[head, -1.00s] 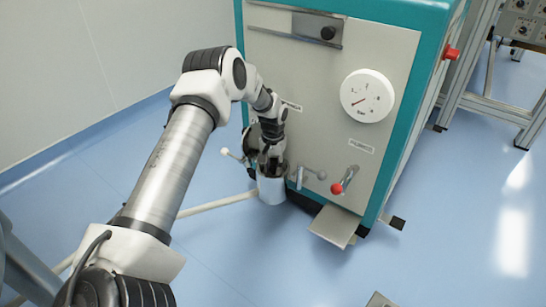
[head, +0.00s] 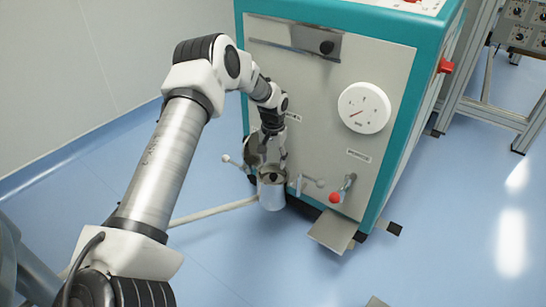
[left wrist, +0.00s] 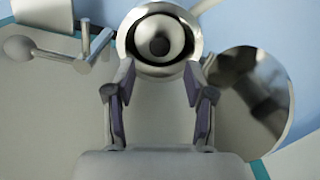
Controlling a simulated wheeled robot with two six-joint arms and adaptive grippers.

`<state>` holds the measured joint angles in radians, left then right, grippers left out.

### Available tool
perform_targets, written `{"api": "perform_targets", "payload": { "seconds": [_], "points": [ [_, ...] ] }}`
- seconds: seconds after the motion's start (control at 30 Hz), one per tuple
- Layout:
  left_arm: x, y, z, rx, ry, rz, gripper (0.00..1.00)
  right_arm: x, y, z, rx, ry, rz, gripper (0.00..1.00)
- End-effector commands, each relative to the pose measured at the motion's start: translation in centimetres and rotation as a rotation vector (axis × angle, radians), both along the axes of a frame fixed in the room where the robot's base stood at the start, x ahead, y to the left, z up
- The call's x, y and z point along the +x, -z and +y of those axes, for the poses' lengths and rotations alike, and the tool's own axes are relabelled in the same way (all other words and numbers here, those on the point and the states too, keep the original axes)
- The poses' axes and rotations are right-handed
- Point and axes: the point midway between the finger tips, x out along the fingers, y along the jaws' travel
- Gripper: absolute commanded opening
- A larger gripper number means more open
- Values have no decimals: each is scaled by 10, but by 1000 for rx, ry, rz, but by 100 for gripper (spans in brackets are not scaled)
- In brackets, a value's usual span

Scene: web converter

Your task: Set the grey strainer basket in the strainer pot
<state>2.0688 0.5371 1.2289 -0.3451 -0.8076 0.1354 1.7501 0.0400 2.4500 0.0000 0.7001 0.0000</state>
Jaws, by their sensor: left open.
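The strainer pot (head: 272,200) is a silvery cylinder at the lower front of the machine. It also shows in the left wrist view, as a round bright rim (left wrist: 124,38). Inside that rim sits a grey rounded piece with a dark middle, apparently the strainer basket (left wrist: 159,38); its exact depth is unclear. My left gripper (head: 271,163) is just above the pot, pointing down. Its fingers (left wrist: 158,76) are open, apart, with nothing between them, and their tips lie near the pot's rim in the picture. My right gripper is out of view.
A shiny round plate (left wrist: 262,100), perhaps the pot's lid, stands beside the pot, close to my gripper. The teal machine (head: 403,150) rises behind; open blue floor (head: 240,260) lies in front.

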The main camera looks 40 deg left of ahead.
Motion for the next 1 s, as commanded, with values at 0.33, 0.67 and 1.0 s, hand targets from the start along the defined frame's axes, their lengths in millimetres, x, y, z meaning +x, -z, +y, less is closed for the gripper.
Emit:
{"api": "perform_targets", "payload": {
  "seconds": [0.33, 0.67, 1.0],
  "points": [
    [-2, -50, -7, -3, 11, 3, 54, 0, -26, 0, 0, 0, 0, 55],
    [-119, 109, -183, -85, 214, -11, 54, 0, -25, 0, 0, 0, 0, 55],
    [-332, 131, -256, -13, 332, 8, 54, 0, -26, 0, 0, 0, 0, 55]
  ]
}}
